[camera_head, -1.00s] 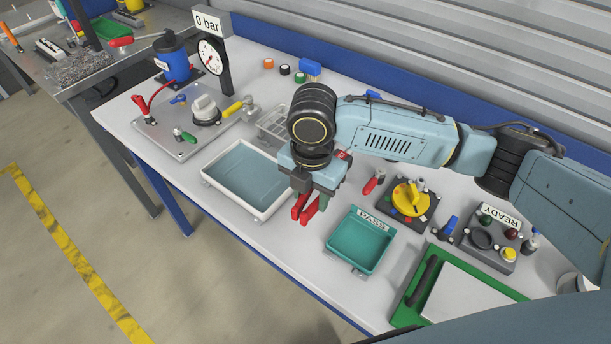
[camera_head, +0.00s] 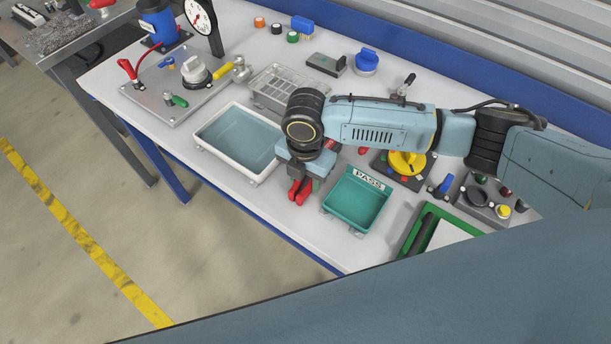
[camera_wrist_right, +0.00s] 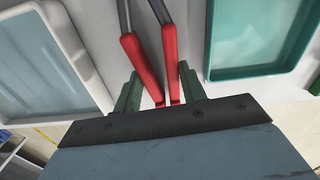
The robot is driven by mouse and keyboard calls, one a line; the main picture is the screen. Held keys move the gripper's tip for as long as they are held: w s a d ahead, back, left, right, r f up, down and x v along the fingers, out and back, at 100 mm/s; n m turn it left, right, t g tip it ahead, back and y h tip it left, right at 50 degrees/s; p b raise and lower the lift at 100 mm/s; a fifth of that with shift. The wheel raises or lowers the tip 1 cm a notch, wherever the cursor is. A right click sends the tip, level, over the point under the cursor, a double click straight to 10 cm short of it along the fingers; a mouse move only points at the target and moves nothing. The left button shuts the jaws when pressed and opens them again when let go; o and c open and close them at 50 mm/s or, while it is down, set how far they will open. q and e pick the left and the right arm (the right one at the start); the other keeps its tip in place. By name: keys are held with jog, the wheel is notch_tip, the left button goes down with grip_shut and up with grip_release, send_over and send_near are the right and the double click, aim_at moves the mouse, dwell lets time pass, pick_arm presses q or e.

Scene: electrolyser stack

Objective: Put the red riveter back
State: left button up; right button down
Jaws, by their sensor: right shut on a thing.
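The red riveter (camera_head: 300,193) shows as two red handles in my right gripper (camera_head: 306,181). In the right wrist view, the red handles of the riveter (camera_wrist_right: 171,62) pass between the green fingers of the gripper (camera_wrist_right: 159,92), and grey metal arms run out past the top edge. My right gripper is shut on it, over the table's front part, between the white-rimmed water tray and the green PASS tray. The riveter's far end is hidden. My left gripper is not in view.
The white-rimmed water tray (camera_head: 200,145) lies left of the gripper, the green PASS tray (camera_head: 357,202) right. A wire rack (camera_head: 285,85) stands behind. A yellow rotary knob (camera_head: 407,163) and a green-framed board (camera_head: 412,232) are to the right. My own arm hides some table.

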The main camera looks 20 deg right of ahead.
jog(key=c, duration=0.8)
grip_release()
jog(key=shift+f, duration=0.1)
notch_tip(320, 180, up, 12)
jog(key=shift+r+p, duration=0.1)
jog(key=shift+p, duration=0.25)
